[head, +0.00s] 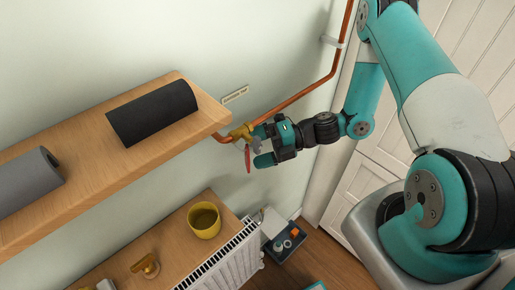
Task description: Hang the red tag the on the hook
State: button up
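A small, narrow red tag (248,158) hangs below a brass valve (241,132) on the copper pipe in the head view. My gripper (259,146) is at the valve from the right, its teal fingers apart, one above the other. The tag is just left of the fingertips, and I cannot tell whether they touch it. A small grey part shows between the fingers. I cannot make out a separate hook or what the tag's top hangs from.
A wooden shelf (88,178) with a black roll (152,112) and a grey roll (25,182) ends close left of the valve. Below are a yellow pot (204,220) on a wooden top, a white radiator (232,262) and a dark tray (284,243). The copper pipe (305,92) rises right.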

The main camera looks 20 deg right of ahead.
jog(key=b+v, duration=0.6)
jog(key=v, duration=1.1)
jog(key=shift+d, duration=0.2)
jog(key=shift+s, duration=0.1)
